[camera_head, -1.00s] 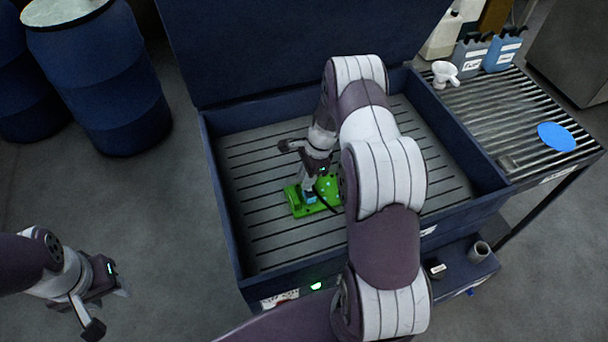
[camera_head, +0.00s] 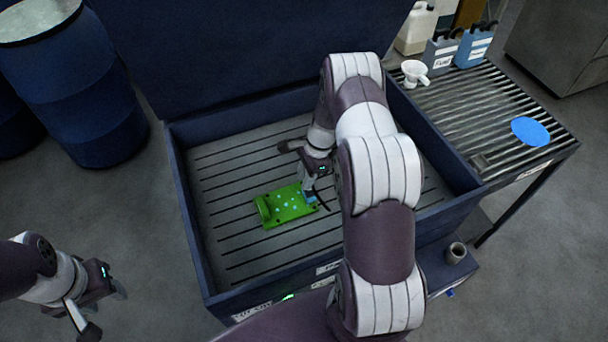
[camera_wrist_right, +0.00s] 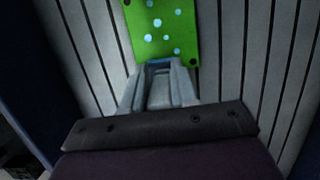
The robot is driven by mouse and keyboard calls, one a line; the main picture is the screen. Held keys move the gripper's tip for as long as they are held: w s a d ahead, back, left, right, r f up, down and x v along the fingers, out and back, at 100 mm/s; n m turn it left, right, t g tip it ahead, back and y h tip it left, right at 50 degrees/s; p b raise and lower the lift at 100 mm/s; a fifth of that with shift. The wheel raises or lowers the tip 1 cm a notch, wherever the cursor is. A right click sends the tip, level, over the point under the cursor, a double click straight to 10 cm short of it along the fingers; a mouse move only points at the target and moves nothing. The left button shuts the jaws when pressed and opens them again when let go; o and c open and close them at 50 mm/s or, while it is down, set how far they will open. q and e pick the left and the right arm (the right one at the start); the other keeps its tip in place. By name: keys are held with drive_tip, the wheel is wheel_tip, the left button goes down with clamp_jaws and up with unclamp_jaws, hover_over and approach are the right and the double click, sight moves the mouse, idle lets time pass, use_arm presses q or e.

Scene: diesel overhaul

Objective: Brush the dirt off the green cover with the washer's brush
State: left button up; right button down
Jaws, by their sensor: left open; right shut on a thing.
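The green cover (camera_head: 272,211) lies flat on the slatted floor of the blue washer basin (camera_head: 226,250). Several pale blue spots show on its top. My right gripper (camera_head: 309,190) points down at the cover's right end. It is shut on the brush (camera_head: 311,198), a small blue-grey piece with a dark strand beside it. The brush is at the cover's right edge; I cannot tell if it touches. In the right wrist view, the spotted cover (camera_wrist_right: 165,28) lies just beyond my right fingertips (camera_wrist_right: 160,75); the brush is mostly hidden. My left gripper (camera_head: 104,309) is open and empty, outside the basin.
The basin walls surround the cover, and the raised lid (camera_head: 240,50) stands behind. A ribbed side table (camera_head: 460,110) at right holds a white funnel (camera_head: 414,73), bottles (camera_head: 474,45) and a blue disc (camera_head: 530,131). A blue drum (camera_head: 75,90) stands at left. Basin floor around the cover is clear.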

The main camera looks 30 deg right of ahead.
drive_tip(key=shift+a+p+v, duration=0.2)
drive_tip(key=shift+p+v, duration=0.1)
drive_tip(key=shift+v, duration=0.85)
use_arm(q)
wheel_tip(320, 180, up, 6)
drive_tip(key=w+p, duration=0.1)
drive_tip(key=p, duration=0.3)
drive_tip(key=shift+a+p, duration=0.3)
drive_tip(key=shift+a, duration=0.05)
use_arm(e)
drive_tip(key=shift+a+r, duration=0.15)
drive_tip(key=shift+r, duration=1.3)
drive_tip(key=shift+a+r, duration=0.15)
drive_tip(key=shift+r, duration=1.35)
